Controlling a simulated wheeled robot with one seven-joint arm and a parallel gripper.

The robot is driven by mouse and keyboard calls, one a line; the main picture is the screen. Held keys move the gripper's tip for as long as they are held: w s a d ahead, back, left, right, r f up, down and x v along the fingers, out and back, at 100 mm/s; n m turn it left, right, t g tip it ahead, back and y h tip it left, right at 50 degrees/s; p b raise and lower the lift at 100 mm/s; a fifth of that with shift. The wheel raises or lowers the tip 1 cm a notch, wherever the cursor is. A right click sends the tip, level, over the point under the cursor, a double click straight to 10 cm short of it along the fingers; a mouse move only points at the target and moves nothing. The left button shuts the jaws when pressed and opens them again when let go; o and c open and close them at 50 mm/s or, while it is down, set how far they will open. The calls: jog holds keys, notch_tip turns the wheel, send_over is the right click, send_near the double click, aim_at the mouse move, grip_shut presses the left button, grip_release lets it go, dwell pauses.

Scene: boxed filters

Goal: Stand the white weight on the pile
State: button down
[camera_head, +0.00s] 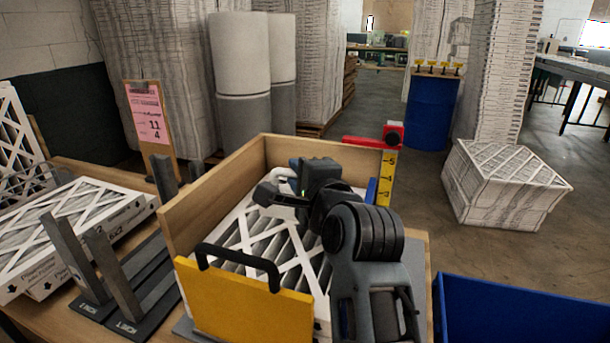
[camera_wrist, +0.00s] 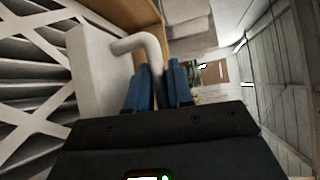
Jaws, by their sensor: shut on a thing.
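The white weight (camera_wrist: 92,72) is a pale block with a bent white handle (camera_wrist: 140,42). In the wrist view the blue fingertips (camera_wrist: 160,85) of my gripper are shut on that handle. In the head view my gripper (camera_head: 285,190) is over the pile, and only small white parts of the weight show around it. The pile (camera_head: 255,235) is white-framed pleated filters inside a wooden box. The weight's base faces the top filter's lattice (camera_wrist: 30,75) closely. I cannot tell whether they touch.
The box has wooden walls (camera_head: 205,195), a yellow front panel (camera_head: 240,305) with a black handle, and a yellow ruler with a red arm (camera_head: 375,143) at its back right. Grey uprights (camera_head: 75,255) and more filters (camera_head: 70,230) stand left. A blue bin (camera_head: 510,315) is front right.

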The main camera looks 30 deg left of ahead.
jog(key=shift+w+a+f, duration=0.65)
jog(key=shift+a+f, duration=0.15)
jog(key=shift+f, duration=0.4)
jog(key=shift+w+a+f, duration=0.65)
jog(key=shift+a+f, duration=0.15)
jog(key=shift+f, duration=0.4)
jog(key=shift+w+a+f, duration=0.65)
jog(key=shift+a+f, duration=0.15)
jog(key=shift+f, duration=0.4)
jog(key=c, duration=1.5)
grip_release()
jog(key=shift+f, duration=0.3)
jog(key=o, duration=0.5)
jog(key=shift+s, duration=0.1)
jog(key=v, duration=1.2)
